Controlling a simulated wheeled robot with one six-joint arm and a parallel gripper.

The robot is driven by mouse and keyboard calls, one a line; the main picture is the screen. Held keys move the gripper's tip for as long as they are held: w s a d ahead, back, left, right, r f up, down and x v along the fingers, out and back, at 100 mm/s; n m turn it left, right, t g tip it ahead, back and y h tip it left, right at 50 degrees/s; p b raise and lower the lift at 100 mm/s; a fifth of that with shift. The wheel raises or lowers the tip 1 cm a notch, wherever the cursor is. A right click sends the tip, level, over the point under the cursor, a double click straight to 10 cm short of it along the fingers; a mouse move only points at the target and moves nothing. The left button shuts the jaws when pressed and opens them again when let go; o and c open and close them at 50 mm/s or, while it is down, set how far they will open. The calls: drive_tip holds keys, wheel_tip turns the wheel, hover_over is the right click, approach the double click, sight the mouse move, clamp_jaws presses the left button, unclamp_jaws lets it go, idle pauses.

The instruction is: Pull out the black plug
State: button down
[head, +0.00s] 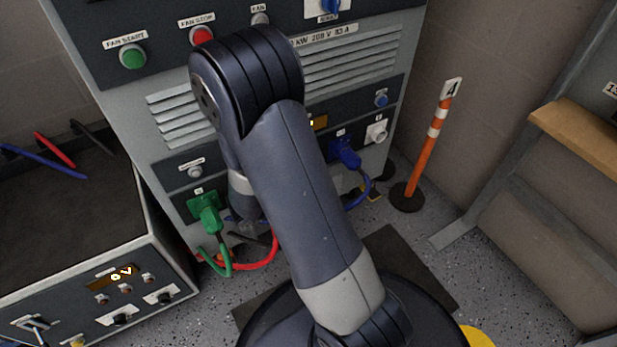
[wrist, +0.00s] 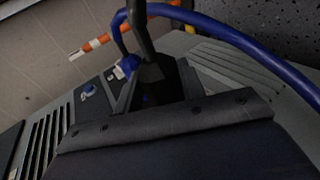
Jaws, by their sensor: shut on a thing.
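The black plug (wrist: 152,74) shows in the wrist view at the middle, between the fingers of my gripper (wrist: 155,92). My gripper is shut on it. A black cable (wrist: 140,36) runs up from the plug. In the head view my arm hides the plug and most of my gripper. Whether the plug's front is still in its socket cannot be seen. The grey cabinet (head: 125,90) with the sockets stands in front of me.
A green plug (head: 207,208) sits left of my arm, with green and red cables (head: 262,264) below. A blue plug (head: 345,152) sits at right; its blue cable (wrist: 235,38) arches close past my gripper. An orange post (head: 428,150) stands right of the cabinet. A control bench (head: 70,215) stands left.

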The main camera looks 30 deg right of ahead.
drive_tip(key=shift+s, duration=2.05)
